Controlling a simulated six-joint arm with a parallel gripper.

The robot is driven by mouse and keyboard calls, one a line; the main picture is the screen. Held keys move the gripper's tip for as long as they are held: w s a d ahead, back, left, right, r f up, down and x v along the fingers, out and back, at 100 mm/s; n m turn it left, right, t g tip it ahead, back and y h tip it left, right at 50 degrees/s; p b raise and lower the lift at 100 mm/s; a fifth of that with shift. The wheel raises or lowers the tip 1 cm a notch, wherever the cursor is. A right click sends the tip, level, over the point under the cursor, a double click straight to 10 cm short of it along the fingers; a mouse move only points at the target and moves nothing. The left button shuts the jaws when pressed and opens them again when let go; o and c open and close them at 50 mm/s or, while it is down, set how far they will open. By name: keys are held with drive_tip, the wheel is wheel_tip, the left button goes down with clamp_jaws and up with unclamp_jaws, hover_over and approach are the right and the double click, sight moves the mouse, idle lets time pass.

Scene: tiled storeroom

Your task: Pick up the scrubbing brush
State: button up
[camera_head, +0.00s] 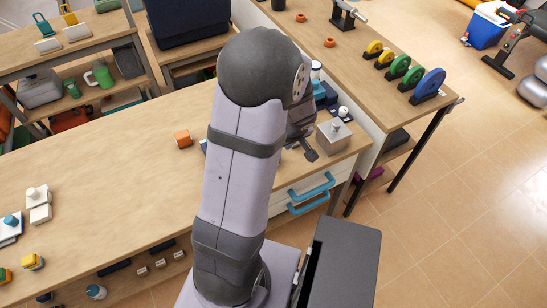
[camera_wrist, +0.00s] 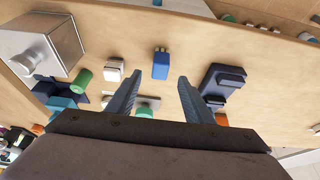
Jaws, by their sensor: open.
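I cannot tell for sure which thing is the scrubbing brush. A small blue block-like piece (camera_wrist: 161,64) with a pale tan end lies on the wooden table, and it may be the brush. In the wrist view my gripper (camera_wrist: 161,76) is open, its two grey-blue fingers spread. The blue piece shows between and just beyond the fingertips, with nothing gripped. In the head view my own arm hides much of the work area, and part of my gripper (camera_head: 309,150) shows beside the metal box.
A metal box with a knob (camera_head: 335,136) stands near the table's right end; the wrist view shows it upper left. A dark blue stepped piece (camera_wrist: 222,82), a white piece (camera_wrist: 115,70) and a green cylinder (camera_wrist: 83,80) lie nearby. An orange block (camera_head: 184,138) sits left of my arm.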

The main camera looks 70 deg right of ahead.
drive_tip(key=shift+x, duration=3.7)
clamp_jaws()
drive_tip(key=shift+r, duration=0.1)
wheel_tip(320, 180, up, 10)
drive_tip(key=shift+f+p, duration=0.1)
drive_tip(key=shift+p, duration=1.05)
